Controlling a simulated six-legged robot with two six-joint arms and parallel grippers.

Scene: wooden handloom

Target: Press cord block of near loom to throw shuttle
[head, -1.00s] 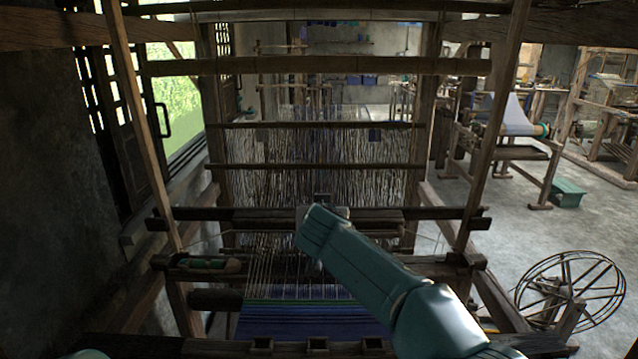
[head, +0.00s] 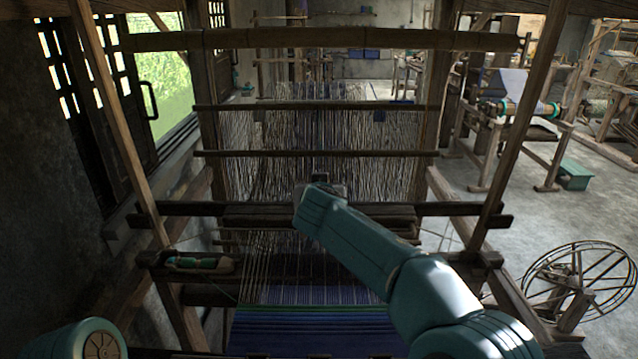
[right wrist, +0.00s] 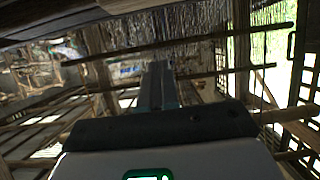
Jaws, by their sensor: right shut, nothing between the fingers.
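The near loom fills the head view, with its upper crossbeam (head: 320,40), vertical warp threads (head: 320,125) and blue cloth (head: 310,330). A green shuttle (head: 198,263) lies in the box at the left end of the lower beam. My right arm reaches from the lower right to the middle of the loom, in front of the wooden beater bar (head: 255,215). In the right wrist view my right gripper (right wrist: 157,85) is shut and empty. I cannot make out the cord block for certain; the arm hides part of the loom's middle. My left gripper is out of view.
A slanted post (head: 522,120) stands on the right and another (head: 118,125) on the left. A spinning wheel (head: 580,280) is on the floor at right.

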